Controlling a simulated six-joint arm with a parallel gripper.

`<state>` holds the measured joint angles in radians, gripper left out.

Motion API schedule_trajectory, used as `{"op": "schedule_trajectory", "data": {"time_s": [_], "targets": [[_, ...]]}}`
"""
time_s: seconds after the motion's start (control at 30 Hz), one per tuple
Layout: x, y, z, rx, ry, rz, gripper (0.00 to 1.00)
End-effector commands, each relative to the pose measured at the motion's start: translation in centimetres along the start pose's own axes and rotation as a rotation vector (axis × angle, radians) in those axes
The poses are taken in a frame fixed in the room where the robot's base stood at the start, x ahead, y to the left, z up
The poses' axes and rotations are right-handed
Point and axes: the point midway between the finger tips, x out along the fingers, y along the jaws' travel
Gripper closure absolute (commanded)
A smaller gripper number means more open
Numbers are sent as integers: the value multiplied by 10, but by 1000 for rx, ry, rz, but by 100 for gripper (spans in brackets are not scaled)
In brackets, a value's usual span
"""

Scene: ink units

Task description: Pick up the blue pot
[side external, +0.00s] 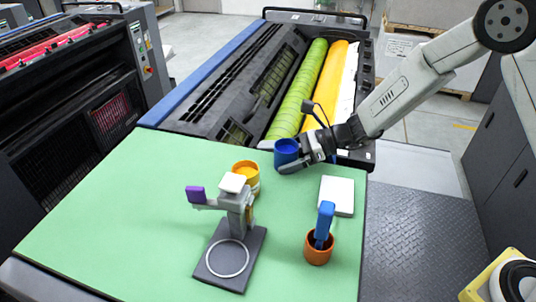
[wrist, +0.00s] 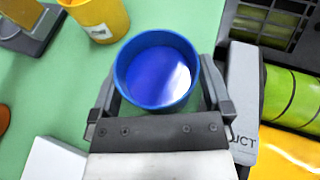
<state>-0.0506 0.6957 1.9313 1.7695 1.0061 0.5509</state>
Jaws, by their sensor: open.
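The blue pot (side external: 286,152) stands upright near the far right edge of the green table (side external: 120,220). In the wrist view the blue pot (wrist: 157,70) shows its round rim and shiny blue inside. My gripper (side external: 287,158) reaches in from the right, low around the pot. In the wrist view my gripper (wrist: 160,95) has one finger on each side of the pot. The jaws are open; I cannot tell whether either finger touches the pot. The pot's lower part is partly hidden by the fingers.
A yellow pot (side external: 246,172) stands left of the blue pot. A grey stand (side external: 236,215) with a purple block (side external: 196,194) is nearer. A white block (side external: 337,195) and an orange-brown pot (side external: 318,250) holding a blue tool (side external: 325,222) are at the right. Press rollers (side external: 300,90) lie behind.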

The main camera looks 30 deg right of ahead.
Motion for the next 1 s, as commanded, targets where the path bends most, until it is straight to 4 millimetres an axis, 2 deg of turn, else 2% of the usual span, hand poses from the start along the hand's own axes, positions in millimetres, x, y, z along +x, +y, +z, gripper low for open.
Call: {"op": "schedule_trajectory", "data": {"time_s": [0.3, 0.33, 0.63, 1.0], "targets": [[0, 0, 0, 0, 0, 0, 0], [0, 0, 0, 0, 0, 0, 3], [0, 0, 0, 0, 0, 1, 98], [-1, 0, 2, -2, -3, 0, 100]]}}
